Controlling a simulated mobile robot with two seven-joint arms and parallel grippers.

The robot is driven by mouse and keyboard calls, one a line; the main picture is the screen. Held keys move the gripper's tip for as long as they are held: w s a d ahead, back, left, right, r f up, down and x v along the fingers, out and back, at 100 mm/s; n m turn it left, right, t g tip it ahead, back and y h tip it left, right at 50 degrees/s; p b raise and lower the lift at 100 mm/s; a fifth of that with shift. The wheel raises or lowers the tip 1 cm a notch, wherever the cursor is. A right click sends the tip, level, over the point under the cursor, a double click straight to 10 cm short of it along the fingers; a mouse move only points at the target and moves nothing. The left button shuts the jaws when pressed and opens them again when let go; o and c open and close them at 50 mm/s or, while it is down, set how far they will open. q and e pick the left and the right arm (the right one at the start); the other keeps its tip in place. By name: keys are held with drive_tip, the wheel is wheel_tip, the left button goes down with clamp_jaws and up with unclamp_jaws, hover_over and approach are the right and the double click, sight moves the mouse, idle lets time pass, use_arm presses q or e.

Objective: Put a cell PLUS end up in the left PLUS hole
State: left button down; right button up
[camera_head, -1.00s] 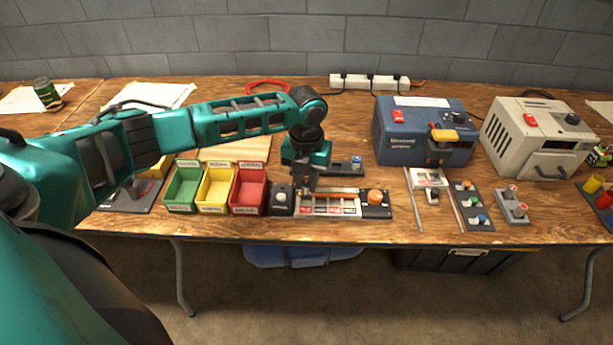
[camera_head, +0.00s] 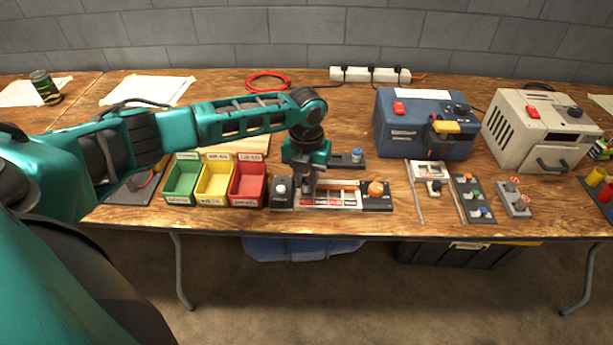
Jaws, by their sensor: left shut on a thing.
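The charger pit (camera_head: 333,203) is a low grey block with red and white labels along its front, a pale knob at its left end and an orange knob (camera_head: 375,188) at its right end. My left gripper (camera_head: 310,194) points down over the left part of the pit, low against it. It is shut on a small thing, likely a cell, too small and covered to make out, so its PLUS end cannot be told. The gripper hides the left holes. Whether the held thing touches the pit cannot be told. My right gripper is not in view.
Green (camera_head: 182,183), yellow (camera_head: 215,184) and red (camera_head: 248,186) bins stand left of the pit. A small dark holder with a blue-topped piece (camera_head: 357,156) lies behind it. A blue machine (camera_head: 424,122) and a beige machine (camera_head: 540,130) stand at right.

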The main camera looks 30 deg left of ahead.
use_arm(q)
drive_tip(key=shift+f, duration=0.85)
idle(0.7)
drive_tip(key=c, duration=0.9)
unclamp_jaws()
drive_tip(key=shift+a+r, duration=0.1)
